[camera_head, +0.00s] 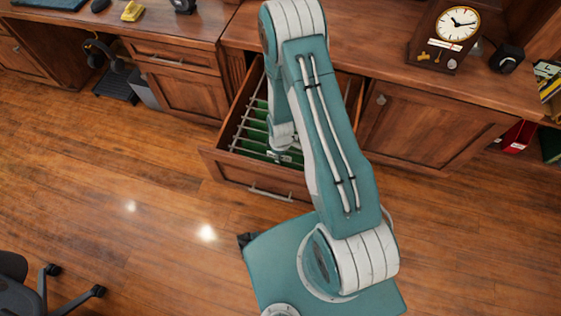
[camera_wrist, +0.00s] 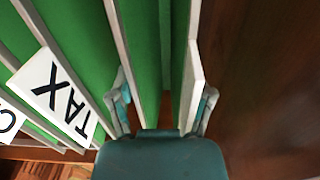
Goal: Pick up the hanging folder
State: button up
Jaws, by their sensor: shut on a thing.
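Green hanging folders (camera_head: 258,125) hang in a row in an open wooden drawer (camera_head: 225,165) in the head view. My gripper (camera_wrist: 163,102) reaches down into this drawer; my arm hides part of the drawer and most of the gripper in the head view. In the wrist view, its two fingers stand on either side of a green hanging folder (camera_wrist: 147,60) with pale top rails, and it is shut on it. The folder still sits among the others at drawer level. A white label reading TAX (camera_wrist: 55,95) is on a folder to the left of the fingers.
A dark wooden drawer wall (camera_wrist: 265,80) runs close to the right of my gripper. The desk top bears a clock (camera_head: 450,35) at the right. A chair (camera_head: 40,290) stands at lower left. The floor (camera_head: 120,200) in front of the drawer is clear.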

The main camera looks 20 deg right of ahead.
jog(key=shift+s+f, duration=0.1)
jog(key=shift+s, duration=0.15)
jog(key=r, duration=1.8)
jog(key=shift+w, duration=0.2)
